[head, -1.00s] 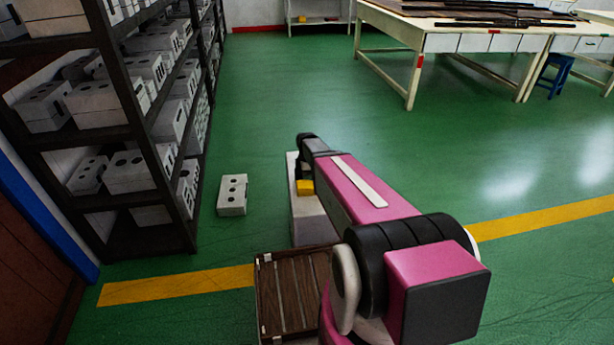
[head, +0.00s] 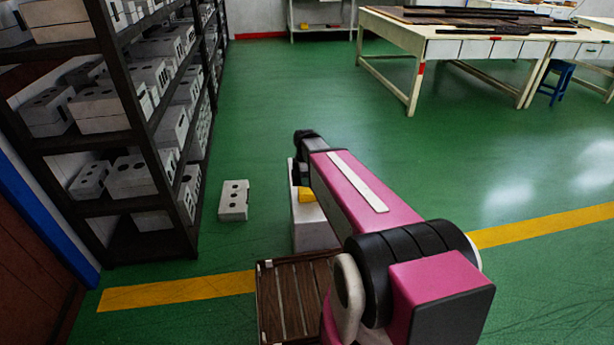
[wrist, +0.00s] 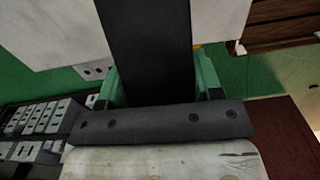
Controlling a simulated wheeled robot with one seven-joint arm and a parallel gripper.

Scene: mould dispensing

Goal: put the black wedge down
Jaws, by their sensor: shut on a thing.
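The black wedge (wrist: 150,45) shows in the wrist view as a broad dark strip running up from my gripper. My gripper (wrist: 158,80) is shut on it, with a green finger along each side. The wedge lies across the view of a white surface, and I cannot tell whether it touches that surface. In the head view my arm hides the wedge and the fingertips.
A white box (head: 307,222) with a yellow item (head: 306,195) stands beyond a brown slatted wooden crate (head: 266,315). A white mould block (head: 233,201) lies on the floor to the left. Shelves (head: 150,145) of moulds stand further left. Green floor is clear towards the table (head: 440,47).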

